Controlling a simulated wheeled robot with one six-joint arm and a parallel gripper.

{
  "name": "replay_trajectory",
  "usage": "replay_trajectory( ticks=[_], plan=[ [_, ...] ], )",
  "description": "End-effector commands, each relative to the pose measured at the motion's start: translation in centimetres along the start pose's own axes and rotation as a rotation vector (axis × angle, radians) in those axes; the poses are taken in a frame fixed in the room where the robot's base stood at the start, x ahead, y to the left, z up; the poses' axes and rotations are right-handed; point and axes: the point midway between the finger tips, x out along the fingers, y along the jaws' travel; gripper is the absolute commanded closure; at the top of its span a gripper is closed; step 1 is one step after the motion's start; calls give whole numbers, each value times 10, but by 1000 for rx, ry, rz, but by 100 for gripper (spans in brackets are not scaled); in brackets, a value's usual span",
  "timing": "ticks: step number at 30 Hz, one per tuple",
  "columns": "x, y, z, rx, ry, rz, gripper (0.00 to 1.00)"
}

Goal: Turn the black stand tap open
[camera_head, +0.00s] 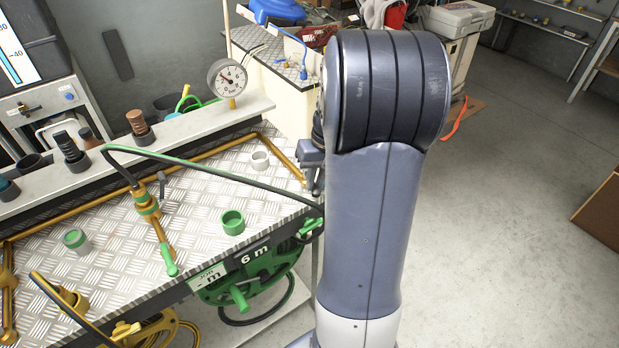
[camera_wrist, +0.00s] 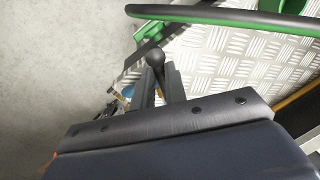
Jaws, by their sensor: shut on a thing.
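In the wrist view my gripper (camera_wrist: 160,78) is shut on a dark handle with a round black knob (camera_wrist: 155,57), which I take to be the black stand tap's handle. The knob stands up just past the fingertips; the rest of the tap is hidden by the fingers and wrist. In the head view my arm covers most of this spot, and only a grey edge of my gripper (camera_head: 312,163) shows at the right end of the metal worktop. I cannot tell how far the handle is turned.
A black hose with a green stripe (camera_head: 215,164) arches over the chequer-plate worktop (camera_head: 200,200) and crosses close by in the wrist view (camera_wrist: 225,17). A green hose reel (camera_head: 250,280) hangs below the front edge. A pressure gauge (camera_head: 227,78) stands behind.

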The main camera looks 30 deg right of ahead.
Motion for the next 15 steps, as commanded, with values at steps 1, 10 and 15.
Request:
replay_trajectory(
  ticks=[1,10,15],
  plan=[
    [0,2,1,-37,-14,-2,100],
    [-2,13,-1,-227,-53,-2,100],
    [-2,16,-2,-286,-64,-2,100]
  ],
)
